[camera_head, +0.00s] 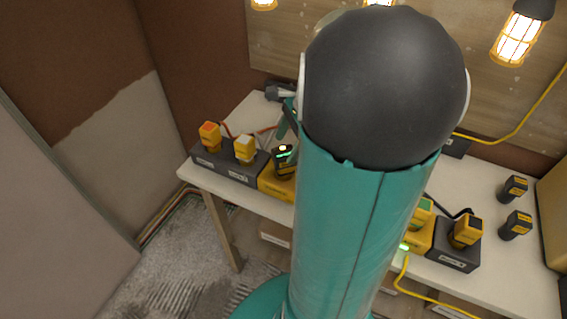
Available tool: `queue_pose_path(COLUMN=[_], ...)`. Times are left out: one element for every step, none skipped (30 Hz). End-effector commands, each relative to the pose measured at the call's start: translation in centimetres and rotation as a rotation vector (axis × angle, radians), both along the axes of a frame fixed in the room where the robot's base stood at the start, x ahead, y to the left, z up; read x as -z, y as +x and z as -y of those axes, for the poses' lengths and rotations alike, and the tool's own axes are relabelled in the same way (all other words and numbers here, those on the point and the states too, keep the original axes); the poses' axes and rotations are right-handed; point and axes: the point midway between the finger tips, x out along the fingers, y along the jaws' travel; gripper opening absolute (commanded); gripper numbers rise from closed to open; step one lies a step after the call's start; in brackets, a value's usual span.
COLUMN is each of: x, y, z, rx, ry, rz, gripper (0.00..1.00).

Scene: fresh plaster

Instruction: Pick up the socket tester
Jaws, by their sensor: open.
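Several yellow and black handheld devices stand on a pale bench (499,268); I cannot tell which is the socket tester. On the left are an orange-topped yellow one (209,136), a white-topped yellow one (245,150) and a dark one with a green light (284,160). Part of my gripper (284,108) shows behind my arm, above the dark device at the left. It is open; its fingertips are mostly hidden, and I see nothing held.
The devices sit in labelled grey and yellow docks (215,160). A yellow cable (405,282) hangs over the front edge. Caged lamps (519,38) hang above. My arm hides the bench's middle.

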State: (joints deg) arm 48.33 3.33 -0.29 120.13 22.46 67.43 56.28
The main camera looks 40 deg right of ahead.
Motion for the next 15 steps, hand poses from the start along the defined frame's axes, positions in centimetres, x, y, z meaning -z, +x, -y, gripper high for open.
queue_pose_path(x=[0.4,0.7,1.2,1.7,2.2,2.7,3.2,3.6,4.1,4.3,4.5,4.6,4.7,4.7,4.7], y=[0.0,0.1,0.1,0.1,0.1,0.2,0.3,0.4,0.5,0.6,0.6,0.7,0.7,0.7,0.7], z=[-0.2,-0.3,-0.5,-0.7,-0.8,-1.1,-1.2,-1.4,-1.6,-1.7,-1.7,-1.8,-1.8,-1.8,-1.8], rx=[-0.001,-0.001,0.0,-0.002,-0.001,-0.002,-0.003,-0.005,-0.004,-0.005,-0.004,-0.004,-0.003,-0.003,-0.003], ry=[0.002,0.002,0.002,0.002,0.002,0.002,0.001,0.002,0.002,0.001,0.0,0.0,0.0,0.0,0.0], rz=[-0.001,-0.001,-0.002,-0.003,-0.002,-0.003,-0.003,-0.003,-0.002,-0.001,-0.001,-0.001,0.0,0.0,0.001], gripper=[0.69,0.69,0.69,0.69,0.69,0.69,0.69,0.69,0.69,0.69,0.69,0.69,0.69,0.69,0.69])
